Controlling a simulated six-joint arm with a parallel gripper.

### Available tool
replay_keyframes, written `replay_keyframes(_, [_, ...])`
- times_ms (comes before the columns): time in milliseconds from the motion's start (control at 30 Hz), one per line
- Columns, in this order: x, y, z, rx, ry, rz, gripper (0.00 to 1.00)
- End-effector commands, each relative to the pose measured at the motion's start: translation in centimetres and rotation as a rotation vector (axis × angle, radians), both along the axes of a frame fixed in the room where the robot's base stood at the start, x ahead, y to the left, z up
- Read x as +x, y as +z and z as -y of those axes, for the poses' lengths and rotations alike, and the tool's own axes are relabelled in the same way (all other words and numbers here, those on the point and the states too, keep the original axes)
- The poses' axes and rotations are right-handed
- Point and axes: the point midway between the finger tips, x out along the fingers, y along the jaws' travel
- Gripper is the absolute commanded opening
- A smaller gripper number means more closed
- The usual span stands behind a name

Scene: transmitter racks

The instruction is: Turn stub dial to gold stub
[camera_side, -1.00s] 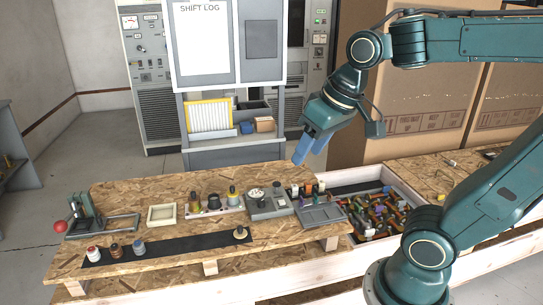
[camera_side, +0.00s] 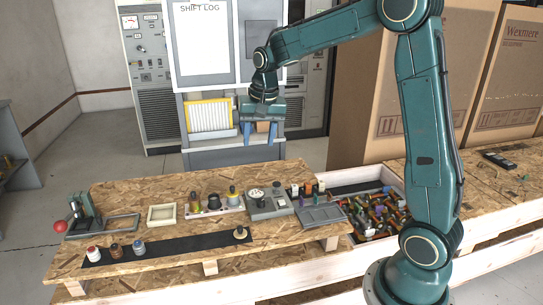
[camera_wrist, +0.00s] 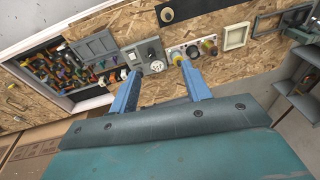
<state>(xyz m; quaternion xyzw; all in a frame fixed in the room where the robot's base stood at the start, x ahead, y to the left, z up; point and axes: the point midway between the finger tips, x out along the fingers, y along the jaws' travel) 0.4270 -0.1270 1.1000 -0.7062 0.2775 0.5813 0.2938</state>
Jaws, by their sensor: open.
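My gripper (camera_side: 260,140) is open and empty, high above the bench, with its blue fingers pointing down. In the wrist view my gripper (camera_wrist: 160,73) has its fingertips wide apart. In the wrist view the dark knob (camera_wrist: 193,51) sits between the posts. I cannot tell which way the knob points, nor which post is the gold stub. A grey box (camera_side: 268,207) with a white dial stands right of the strip.
A cream tray (camera_side: 161,215) and a red-balled lever (camera_side: 80,216) stand to the left. A black mat (camera_side: 180,246) with several small knobs lies in front. A grey tray (camera_side: 321,216) and a bin of mixed parts (camera_side: 378,217) are to the right. A cabinet stands behind.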

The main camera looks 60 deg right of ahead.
Motion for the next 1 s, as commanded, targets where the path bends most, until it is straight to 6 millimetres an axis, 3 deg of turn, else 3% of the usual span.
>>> replay_keyframes(300, [4.3, -6.1, 5.0, 0.043, -0.200, -0.070, 0.48])
replay_keyframes(700, [7.1, -14.5, 10.6, 0.082, -0.425, -0.142, 0.48])
replay_keyframes(1000, [7.4, -16.4, 11.7, 0.090, -0.475, -0.155, 0.48])
